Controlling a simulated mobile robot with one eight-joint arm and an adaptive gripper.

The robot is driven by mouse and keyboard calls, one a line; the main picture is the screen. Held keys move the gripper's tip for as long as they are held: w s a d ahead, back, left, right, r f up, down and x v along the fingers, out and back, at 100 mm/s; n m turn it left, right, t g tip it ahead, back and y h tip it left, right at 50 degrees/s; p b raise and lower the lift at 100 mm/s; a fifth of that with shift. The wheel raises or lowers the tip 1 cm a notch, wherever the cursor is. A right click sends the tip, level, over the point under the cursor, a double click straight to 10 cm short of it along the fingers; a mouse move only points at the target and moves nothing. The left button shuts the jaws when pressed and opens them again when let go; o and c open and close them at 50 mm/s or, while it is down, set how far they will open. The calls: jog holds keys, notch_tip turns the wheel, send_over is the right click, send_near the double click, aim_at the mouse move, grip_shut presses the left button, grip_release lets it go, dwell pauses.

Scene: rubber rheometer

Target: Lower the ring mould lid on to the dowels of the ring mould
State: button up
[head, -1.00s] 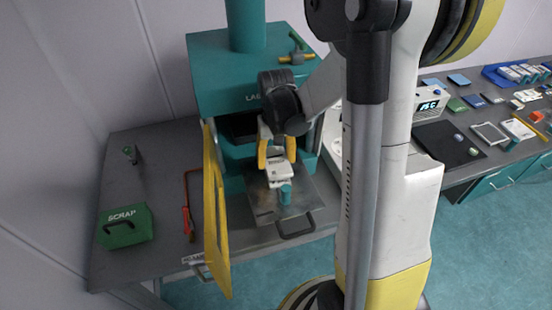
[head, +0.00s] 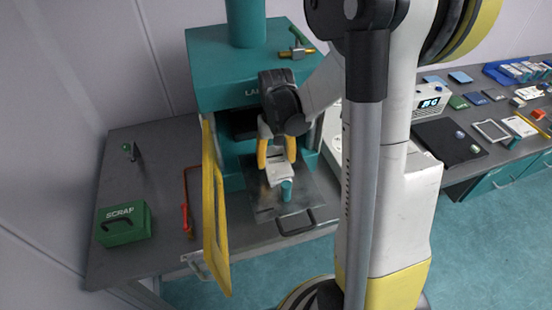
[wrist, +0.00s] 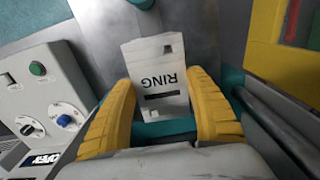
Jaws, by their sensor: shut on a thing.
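The white ring mould lid (wrist: 158,73), marked RING, shows in the wrist view between and beyond my yellow fingers. My gripper (wrist: 165,122) is shut on it, with a teal bar across the gap between the fingers. In the head view my gripper (head: 276,158) points down over the metal plate at the front of the teal press, with the lid (head: 280,174) at its fingertips. A teal upright piece (head: 287,190) stands just in front of the lid. The ring mould and its dowels are hidden under the lid; whether the lid touches them cannot be told.
The metal plate (head: 265,207) has a dark handle (head: 295,221) at its front. The yellow guard (head: 215,215) stands open left of it. The teal press (head: 215,80) rises behind. A green scrap box (head: 124,222) and a red-handled tool (head: 187,215) lie farther left.

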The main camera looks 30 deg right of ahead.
jog(key=shift+f+b, duration=0.45)
jog(key=shift+f, duration=0.1)
jog(key=o, duration=1.5)
jog(key=shift+r, duration=0.1)
notch_tip(320, 180, up, 12)
jog(key=shift+f, duration=0.1)
